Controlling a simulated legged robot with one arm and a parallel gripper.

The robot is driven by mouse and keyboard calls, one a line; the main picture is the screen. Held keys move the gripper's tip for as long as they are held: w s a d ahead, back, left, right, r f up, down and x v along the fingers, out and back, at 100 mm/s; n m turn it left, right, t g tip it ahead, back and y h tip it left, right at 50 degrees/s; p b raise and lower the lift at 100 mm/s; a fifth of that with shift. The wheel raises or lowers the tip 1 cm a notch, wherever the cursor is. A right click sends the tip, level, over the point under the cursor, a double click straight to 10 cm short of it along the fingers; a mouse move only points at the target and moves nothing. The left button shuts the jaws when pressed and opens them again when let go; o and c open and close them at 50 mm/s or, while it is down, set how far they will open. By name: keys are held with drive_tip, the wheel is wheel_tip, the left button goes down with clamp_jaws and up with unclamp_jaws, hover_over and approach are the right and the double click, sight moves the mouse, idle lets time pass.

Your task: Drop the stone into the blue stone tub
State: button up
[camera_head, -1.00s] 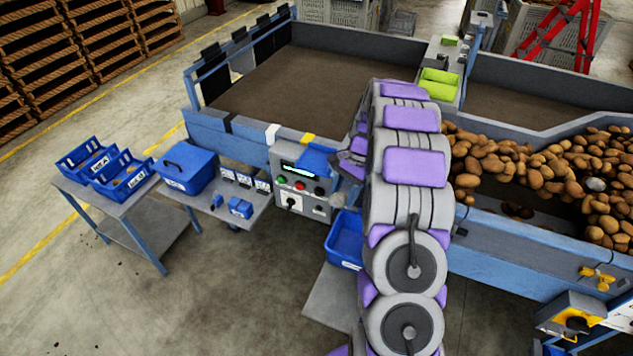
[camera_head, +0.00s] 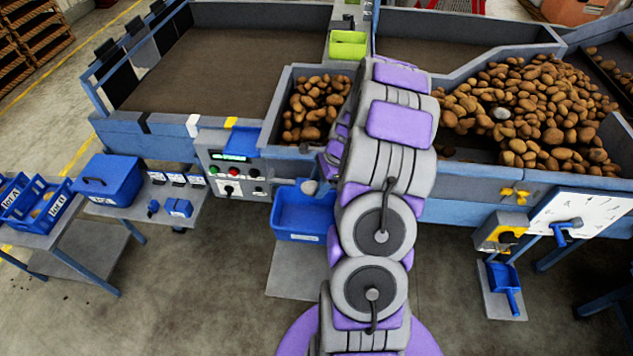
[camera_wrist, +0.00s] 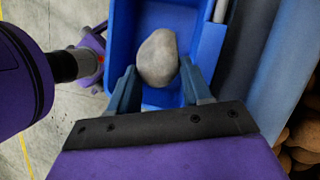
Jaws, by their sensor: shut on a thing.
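A smooth grey-beige stone (camera_wrist: 158,58) is held between the two fingers of my gripper (camera_wrist: 157,78) in the wrist view. My gripper is shut on it. The blue stone tub (camera_wrist: 198,12) lies below the stone, and its inside floor and walls show around it. In the head view the stone (camera_head: 309,187) shows as a pale lump over the back part of the blue tub (camera_head: 298,237), left of my arm. The exact height of the stone above the tub floor is hard to tell.
The grader's blue side wall (camera_head: 480,188) runs just behind the tub. A grey control box (camera_head: 232,178) stands to the left. Potatoes (camera_head: 540,105) fill the right bed, with another grey stone (camera_head: 501,113) among them. Blue bins (camera_head: 50,215) stand far left.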

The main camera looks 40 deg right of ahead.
wheel_tip(320, 180, down, 4)
drive_tip(key=b, duration=0.2)
drive_tip(key=shift+d+b, duration=0.1)
drive_tip(key=shift+b, duration=0.2)
drive_tip(key=shift+r, duration=0.1)
drive_tip(key=o, duration=1.2)
drive_tip(key=p+v, duration=0.2)
drive_tip(key=v, duration=1.5)
drive_tip(key=shift+r, duration=0.15)
